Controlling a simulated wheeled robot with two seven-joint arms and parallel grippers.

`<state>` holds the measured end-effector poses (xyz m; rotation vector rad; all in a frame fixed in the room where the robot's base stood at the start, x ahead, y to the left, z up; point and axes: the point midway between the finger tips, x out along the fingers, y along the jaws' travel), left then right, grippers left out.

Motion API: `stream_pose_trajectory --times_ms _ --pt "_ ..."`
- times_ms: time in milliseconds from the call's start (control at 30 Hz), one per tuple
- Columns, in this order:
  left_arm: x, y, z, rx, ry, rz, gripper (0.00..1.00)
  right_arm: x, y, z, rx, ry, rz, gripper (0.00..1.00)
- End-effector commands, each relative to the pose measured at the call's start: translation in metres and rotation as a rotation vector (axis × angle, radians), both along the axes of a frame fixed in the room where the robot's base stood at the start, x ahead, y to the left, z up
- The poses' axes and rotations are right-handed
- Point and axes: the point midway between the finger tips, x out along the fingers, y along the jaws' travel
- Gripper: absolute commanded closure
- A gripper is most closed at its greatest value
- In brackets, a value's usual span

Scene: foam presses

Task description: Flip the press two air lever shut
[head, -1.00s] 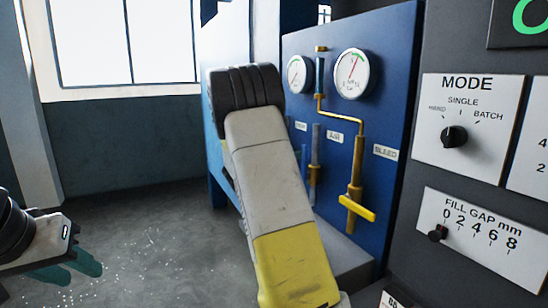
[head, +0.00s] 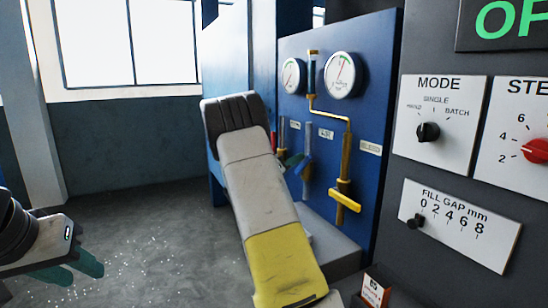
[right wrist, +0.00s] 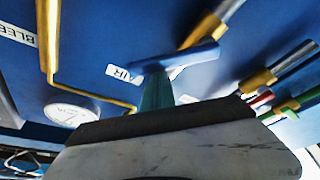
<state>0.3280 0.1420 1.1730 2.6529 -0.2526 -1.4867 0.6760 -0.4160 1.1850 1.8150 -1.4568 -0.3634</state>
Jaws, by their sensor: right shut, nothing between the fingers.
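The air lever (head: 302,166) is a blue handle on the pipe below the AIR label, on the blue panel (head: 372,100). In the right wrist view the blue lever (right wrist: 196,56) lies slanted across the picture beside the AIR label (right wrist: 122,74). My right gripper (head: 290,160) is shut and empty, mostly hidden behind my arm in the head view. Its teal fingers (right wrist: 157,88) reach up to the lever's underside in the right wrist view; whether they touch cannot be told. My left gripper (head: 80,268) is at the far left, away from the panel; its jaw gap is unclear.
A yellow lever (head: 345,201) sits on the BLEED pipe right of the air lever. A red-marked valve (head: 273,140) stands to the left. Two gauges (head: 342,75) sit above. A dark control cabinet (head: 440,180) stands at right. Floor at left is clear.

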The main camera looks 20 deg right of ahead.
Motion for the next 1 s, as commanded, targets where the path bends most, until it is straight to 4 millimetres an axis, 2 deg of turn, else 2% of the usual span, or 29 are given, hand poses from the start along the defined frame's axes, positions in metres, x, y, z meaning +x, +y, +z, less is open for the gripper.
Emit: stream_pose_trajectory --times_ms 467,1000 --pt "0.0 0.0 0.0 0.0 0.0 0.0 0.64 -0.025 -0.002 -0.025 0.034 -0.438 -0.001 1.0" --pt "0.0 0.0 0.0 0.0 0.0 0.0 0.64 -0.035 -0.003 -0.049 0.036 -0.428 0.0 1.0"
